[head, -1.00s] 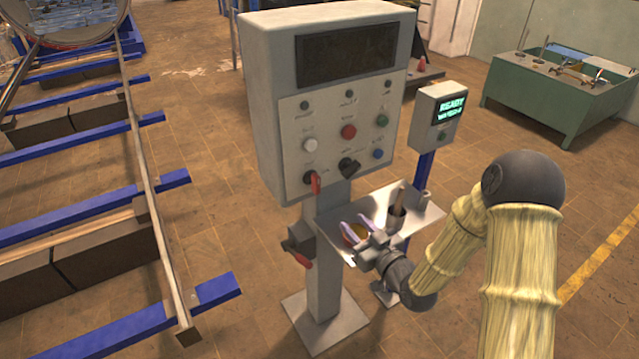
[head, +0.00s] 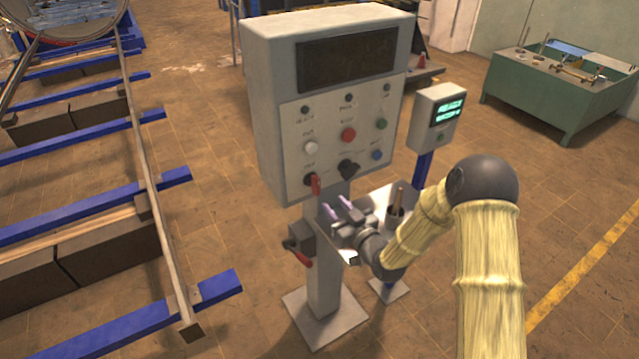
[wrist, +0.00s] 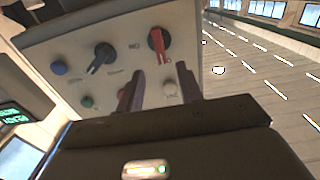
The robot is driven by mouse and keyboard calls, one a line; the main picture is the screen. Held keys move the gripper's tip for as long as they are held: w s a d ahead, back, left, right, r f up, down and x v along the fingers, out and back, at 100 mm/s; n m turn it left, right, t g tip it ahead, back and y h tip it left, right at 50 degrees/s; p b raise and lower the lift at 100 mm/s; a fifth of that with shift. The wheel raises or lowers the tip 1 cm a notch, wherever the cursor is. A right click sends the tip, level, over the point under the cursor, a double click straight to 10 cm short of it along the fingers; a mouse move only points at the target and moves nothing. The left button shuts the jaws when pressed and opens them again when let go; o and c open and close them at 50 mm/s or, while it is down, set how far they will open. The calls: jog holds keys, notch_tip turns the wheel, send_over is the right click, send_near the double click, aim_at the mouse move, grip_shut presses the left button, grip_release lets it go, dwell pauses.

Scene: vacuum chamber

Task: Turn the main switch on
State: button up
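A grey control cabinet (head: 268,110) stands on a post and carries a panel of buttons and knobs. A red-handled rotary switch (head: 315,184) sits at the panel's lower left; it also shows in the wrist view (wrist: 158,44), its handle roughly along the picture's vertical. I cannot read its label. A second red handle (head: 303,259) is on a grey box on the post's side. My gripper (head: 335,206) is open and empty, below and slightly right of the panel's red switch, apart from it. In the wrist view its two fingers (wrist: 160,85) point toward the panel.
A black knob (head: 348,168) sits right of the red switch. A shelf (head: 402,222) holding a cup (head: 395,215) is beside my gripper. A small display box (head: 424,115) stands behind on a blue post. Blue rails (head: 200,297) lie left.

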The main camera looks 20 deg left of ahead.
aim_at(319, 187)
jog(key=p+x, duration=0.3)
jog(key=x, duration=0.6)
jog(key=shift+w, duration=0.15)
grip_shut()
